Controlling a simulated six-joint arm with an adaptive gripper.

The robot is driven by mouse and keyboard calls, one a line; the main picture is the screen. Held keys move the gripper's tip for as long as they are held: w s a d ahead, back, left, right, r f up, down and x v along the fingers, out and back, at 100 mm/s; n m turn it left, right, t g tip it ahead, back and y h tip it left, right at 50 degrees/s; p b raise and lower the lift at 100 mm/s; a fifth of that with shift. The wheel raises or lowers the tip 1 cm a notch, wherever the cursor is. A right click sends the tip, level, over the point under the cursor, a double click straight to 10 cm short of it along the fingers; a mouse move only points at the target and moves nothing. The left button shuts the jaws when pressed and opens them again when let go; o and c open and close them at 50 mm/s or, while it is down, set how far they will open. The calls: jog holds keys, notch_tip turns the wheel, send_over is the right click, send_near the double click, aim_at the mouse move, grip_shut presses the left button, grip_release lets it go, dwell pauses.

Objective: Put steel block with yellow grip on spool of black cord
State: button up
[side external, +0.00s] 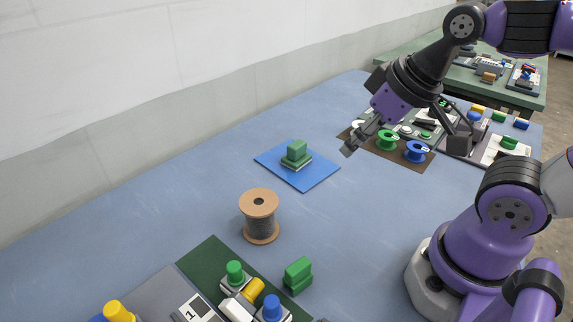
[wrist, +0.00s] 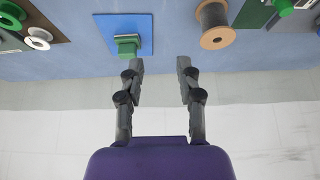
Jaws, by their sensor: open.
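The spool of black cord (side external: 259,220) stands upright on the blue table, with tan flanges and dark cord; it also shows at the top of the wrist view (wrist: 213,22). A yellow grip (side external: 253,290) lies tilted beside a pale block on the dark green mat, lower middle of the side view. Another yellow grip (side external: 118,312) is at the bottom edge, its base cut off; I cannot tell which belongs to the steel block. No yellow grip shows in the wrist view. My gripper (wrist: 160,65) is open and empty, above the table and apart from the spool.
A green block stack (side external: 296,154) stands on a blue mat (side external: 317,182). A green-knobbed block (side external: 235,274), a blue knob (side external: 272,308) and a green block (side external: 298,275) surround the tilted yellow grip. Green and blue spools (side external: 417,152) sit on a brown mat. Table around the tan spool is clear.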

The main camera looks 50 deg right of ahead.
jog(key=w+a+f+m+g+y, duration=0.3)
jog(key=a+f+m+g+y, duration=0.15)
jog(key=f, duration=0.25)
jog(key=m+g+y, duration=0.3)
jog(key=m+y, duration=0.3)
jog(key=m, duration=0.2)
send_near(260, 281)
jog(key=d, duration=0.1)
jog(key=d+f, duration=0.1)
jog(key=shift+d+f+t+h, duration=0.25)
jog(key=shift+d+f, duration=0.05)
jog(key=shift+f, duration=0.05)
jog(key=m+y, duration=0.1)
jog(key=a+m+y, duration=0.1)
jog(key=m+y, duration=0.1)
jog(key=m, duration=0.1)
jog(key=shift+s+a+f, duration=0.15)
jog(key=shift+f, duration=0.15)
jog(key=x, duration=1)
jog(key=shift+a+r, duration=0.2)
jog(key=shift+a, duration=0.1)
jog(key=shift+s, duration=0.1)
grip_shut()
